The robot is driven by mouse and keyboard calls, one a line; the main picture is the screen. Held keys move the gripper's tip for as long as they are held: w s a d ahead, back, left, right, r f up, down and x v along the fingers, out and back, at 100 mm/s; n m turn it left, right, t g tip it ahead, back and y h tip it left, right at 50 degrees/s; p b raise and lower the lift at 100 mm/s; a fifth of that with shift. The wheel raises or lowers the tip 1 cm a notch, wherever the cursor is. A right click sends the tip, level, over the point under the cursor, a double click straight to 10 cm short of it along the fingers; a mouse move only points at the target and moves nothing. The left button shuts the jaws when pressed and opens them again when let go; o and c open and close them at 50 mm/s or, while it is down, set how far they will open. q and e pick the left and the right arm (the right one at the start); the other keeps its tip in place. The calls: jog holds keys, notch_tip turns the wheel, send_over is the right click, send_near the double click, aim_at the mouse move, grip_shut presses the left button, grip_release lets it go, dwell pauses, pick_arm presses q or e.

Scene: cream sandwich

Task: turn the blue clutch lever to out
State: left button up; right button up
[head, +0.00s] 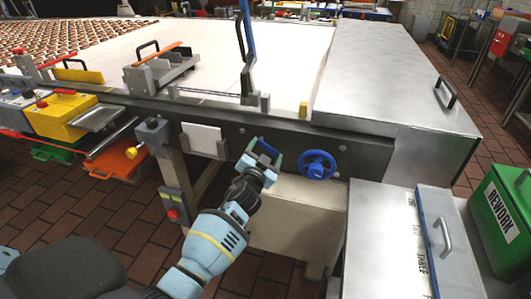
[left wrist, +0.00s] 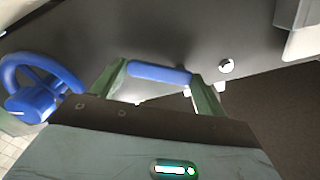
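The blue clutch lever shows as a short blue bar (left wrist: 160,72) in the left wrist view, and its top shows in the head view (head: 268,147) on the dark front rail of the machine. My left gripper (head: 265,157) is at the lever, with its green fingers spread apart. In the left wrist view the left gripper (left wrist: 160,80) has one finger at each end of the bar. I cannot tell whether the fingers touch it. The lever's mount is mostly hidden. My right gripper is not in view.
A white plate (head: 203,139) and a grey box with a yellow knob (head: 153,132) are to the left. A steel cabinet (head: 385,225) stands at lower right.

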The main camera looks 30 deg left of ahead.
pick_arm(q)
jog(key=c, duration=0.7)
jog(key=shift+c, duration=0.4)
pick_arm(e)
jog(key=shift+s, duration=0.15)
pick_arm(q)
jog(key=shift+f, duration=0.1)
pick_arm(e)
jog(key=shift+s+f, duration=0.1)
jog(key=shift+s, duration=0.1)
pick_arm(q)
jog(key=m, duration=0.4)
jog(key=a+f+m, duration=0.1)
jog(key=m, duration=0.1)
jog(key=shift+s+a+m+b, duration=0.1)
jog(key=shift+s+m+b, duration=0.05)
jog(key=shift+m+b, duration=0.2)
jog(key=m, duration=0.3)
jog(key=shift+s+a+f, duration=0.1)
jog(key=shift+a, duration=0.25)
jog(key=shift+a+m, duration=0.25)
jog(key=shift+m, duration=0.8)
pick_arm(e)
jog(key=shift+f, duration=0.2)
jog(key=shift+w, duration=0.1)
